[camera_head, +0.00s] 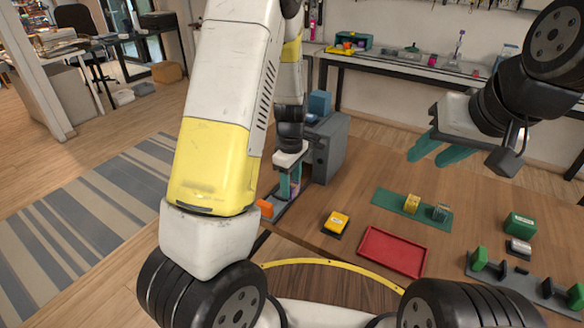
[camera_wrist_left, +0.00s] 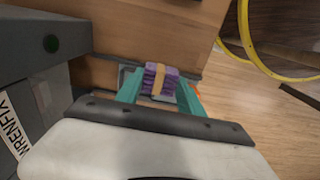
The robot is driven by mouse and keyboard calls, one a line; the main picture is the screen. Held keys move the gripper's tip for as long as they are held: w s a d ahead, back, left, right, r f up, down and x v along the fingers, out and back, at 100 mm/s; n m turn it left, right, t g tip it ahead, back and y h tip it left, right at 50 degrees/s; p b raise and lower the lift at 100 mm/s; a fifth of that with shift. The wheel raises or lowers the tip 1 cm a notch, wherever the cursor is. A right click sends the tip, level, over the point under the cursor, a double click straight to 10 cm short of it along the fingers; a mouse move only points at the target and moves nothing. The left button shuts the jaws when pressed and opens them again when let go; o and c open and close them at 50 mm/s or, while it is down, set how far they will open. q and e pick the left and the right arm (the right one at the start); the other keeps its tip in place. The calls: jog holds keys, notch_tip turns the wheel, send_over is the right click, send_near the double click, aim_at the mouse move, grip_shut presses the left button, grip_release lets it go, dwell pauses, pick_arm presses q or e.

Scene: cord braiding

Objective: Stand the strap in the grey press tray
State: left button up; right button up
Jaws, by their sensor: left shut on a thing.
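My left gripper (camera_head: 290,188) points down beside the grey press (camera_head: 329,148), low over its tray (camera_head: 279,208). In the left wrist view its teal fingers (camera_wrist_left: 160,92) are shut on the strap (camera_wrist_left: 152,74), a purple folded bundle with a tan band around it. Parts of the grey tray show around the strap in that view, but I cannot tell whether the strap touches the tray floor. My right gripper (camera_head: 438,150) is open and empty, raised above the table's back right.
An orange block (camera_head: 265,208) lies near the tray. A yellow block on a dark pad (camera_head: 336,223), a red tray (camera_head: 392,252), a green mat (camera_head: 391,200) with small blocks, a green box (camera_head: 519,224) and a grey fixture (camera_head: 524,281) are on the table (camera_head: 470,190).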

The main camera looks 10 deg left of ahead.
pick_arm(q)
jog(key=w+a, duration=0.2)
jog(key=w, duration=0.1)
jog(key=w+a, duration=0.1)
jog(key=shift+w+f, duration=0.3)
jog(key=shift+w, duration=0.1)
jog(key=shift+w+f, duration=0.1)
jog(key=shift+f, duration=1.65)
jog(key=shift+f, duration=0.1)
jog(key=o, duration=1.4)
